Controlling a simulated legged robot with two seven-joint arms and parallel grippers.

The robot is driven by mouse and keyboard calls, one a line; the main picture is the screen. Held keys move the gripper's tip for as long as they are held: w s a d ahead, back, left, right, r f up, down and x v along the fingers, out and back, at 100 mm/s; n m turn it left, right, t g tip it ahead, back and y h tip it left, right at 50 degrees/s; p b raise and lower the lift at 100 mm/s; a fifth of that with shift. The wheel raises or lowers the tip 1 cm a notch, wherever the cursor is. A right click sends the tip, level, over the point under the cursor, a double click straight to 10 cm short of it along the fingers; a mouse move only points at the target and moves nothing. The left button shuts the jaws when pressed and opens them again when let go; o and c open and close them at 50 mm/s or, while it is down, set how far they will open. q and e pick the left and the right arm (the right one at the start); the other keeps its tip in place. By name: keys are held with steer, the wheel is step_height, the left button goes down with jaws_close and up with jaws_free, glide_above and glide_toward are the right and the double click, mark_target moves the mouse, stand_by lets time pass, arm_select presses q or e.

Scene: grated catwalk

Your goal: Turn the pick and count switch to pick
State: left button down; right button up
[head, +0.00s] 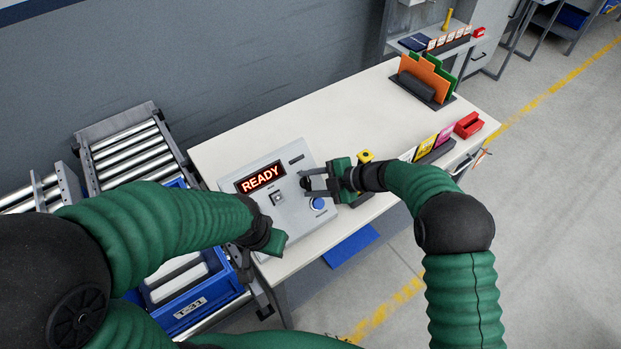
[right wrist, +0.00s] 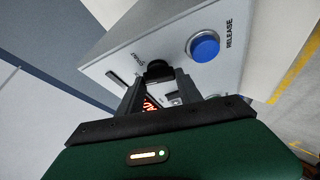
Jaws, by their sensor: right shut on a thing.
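A grey control box (head: 287,222) sits on the white table and shows a lit READY display (head: 260,177). My right gripper (head: 306,184) reaches in from the right over the box. In the right wrist view, my right gripper's two fingers (right wrist: 159,82) are shut on a black knob (right wrist: 158,70). Small lettering is beside the knob, but I cannot read it surely. A blue button (right wrist: 203,46) labelled RELEASE is near the knob. A small square switch (head: 278,198) is below the display. My left gripper (head: 274,243) is at the box's lower left corner, its fingers hidden.
A blue tote (head: 205,305) stands on a roller conveyor (head: 128,152) left of the table (head: 340,110). A folder rack (head: 425,90), a card holder (head: 436,150) and a red item (head: 468,125) are to the right. The table behind the box is clear.

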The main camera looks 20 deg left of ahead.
steer(key=shift+n+g+h+p, duration=0.3)
steer(key=shift+n+h+p, duration=0.2)
steer(key=shift+n, duration=0.7)
steer(key=shift+w, duration=0.1)
steer(key=o, duration=1.2)
steer(key=shift+o, duration=0.9)
steer(key=shift+d, duration=0.1)
steer(key=b+v, duration=0.2)
steer(key=v, duration=1.5)
